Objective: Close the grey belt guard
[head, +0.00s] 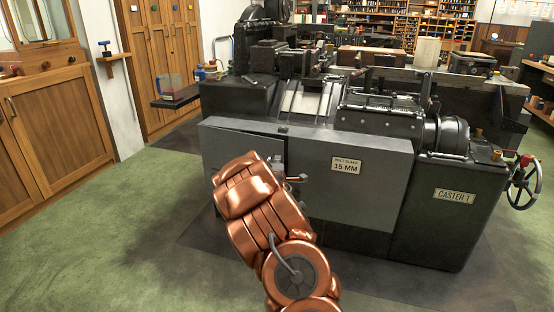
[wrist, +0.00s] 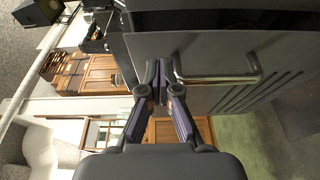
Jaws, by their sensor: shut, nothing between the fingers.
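The grey belt guard (head: 236,143) is the plain grey panel at the left of the machine's front. A dark gap shows along its top edge, so it looks a little ajar; the arm hides much of it. In the wrist view the guard (wrist: 198,43) fills the upper right, with slots and a bar handle (wrist: 216,80).
A fixed grey panel with a slack sign (head: 346,165) stands right of the guard. The caster's dark body (head: 452,215) and handwheel (head: 524,190) are further right. Green floor (head: 130,220) is clear at left.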

